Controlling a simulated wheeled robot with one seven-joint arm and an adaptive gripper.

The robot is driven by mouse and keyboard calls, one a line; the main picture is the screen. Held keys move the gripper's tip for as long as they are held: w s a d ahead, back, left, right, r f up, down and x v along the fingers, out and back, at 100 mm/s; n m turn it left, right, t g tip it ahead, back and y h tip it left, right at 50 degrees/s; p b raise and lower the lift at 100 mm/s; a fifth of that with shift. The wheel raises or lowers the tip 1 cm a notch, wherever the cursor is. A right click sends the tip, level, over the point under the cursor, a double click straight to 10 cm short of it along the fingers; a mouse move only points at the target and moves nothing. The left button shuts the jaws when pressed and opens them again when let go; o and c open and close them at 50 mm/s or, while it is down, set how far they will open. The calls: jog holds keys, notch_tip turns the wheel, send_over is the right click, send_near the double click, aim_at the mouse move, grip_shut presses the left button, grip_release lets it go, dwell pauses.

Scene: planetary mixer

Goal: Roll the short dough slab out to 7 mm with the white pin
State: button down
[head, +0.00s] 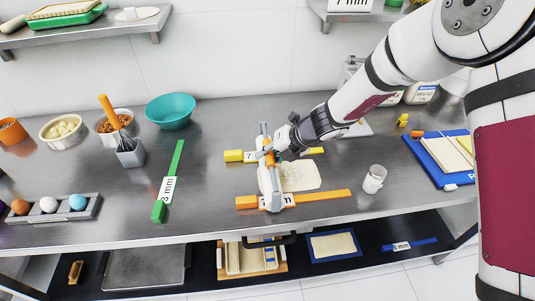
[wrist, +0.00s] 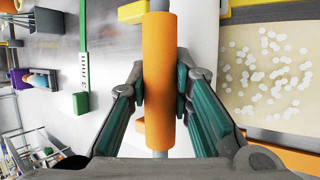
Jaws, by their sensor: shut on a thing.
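The white pin (head: 265,181) lies across the left end of the pale dough slab (head: 302,177), under a grey frame with an orange handle bar. My gripper (head: 272,151) is shut on this orange handle (wrist: 158,85), with one finger on each side in the wrist view. The white roller (wrist: 205,45) shows beside the handle there. The dough (wrist: 265,70) is flat and dotted with white specks, to the right of the pin. A yellow strip (head: 233,156) lies behind the dough and an orange strip (head: 325,195) in front. Their labels are partly hidden.
A green strip marked 3 mm (head: 160,210) lies to the left. A white shaker (head: 374,179) stands right of the dough. Bowls, a grey holder (head: 131,152) and a ball tray (head: 50,207) stand farther left. A blue board (head: 440,160) lies at the right.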

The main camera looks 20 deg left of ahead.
jog(key=shift+f, duration=0.2)
jog(key=shift+a, duration=0.15)
jog(key=shift+s+a+r, duration=0.15)
jog(key=shift+s+a, duration=0.25)
jog(key=shift+a, duration=0.15)
jog(key=shift+s+a+f+p, duration=0.2)
jog(key=shift+s+a+p, duration=0.2)
jog(key=shift+a, duration=0.3)
jog(key=shift+w+d+f, duration=0.1)
jog(key=shift+w+d, duration=0.4)
jog(key=shift+d, duration=0.4)
jog(key=shift+w+d, duration=0.55)
jog(key=shift+d, duration=0.3)
jog(key=shift+s+a, duration=0.65)
jog(key=shift+a, duration=0.25)
jog(key=shift+s+a, duration=0.5)
jog(key=shift+a, duration=0.35)
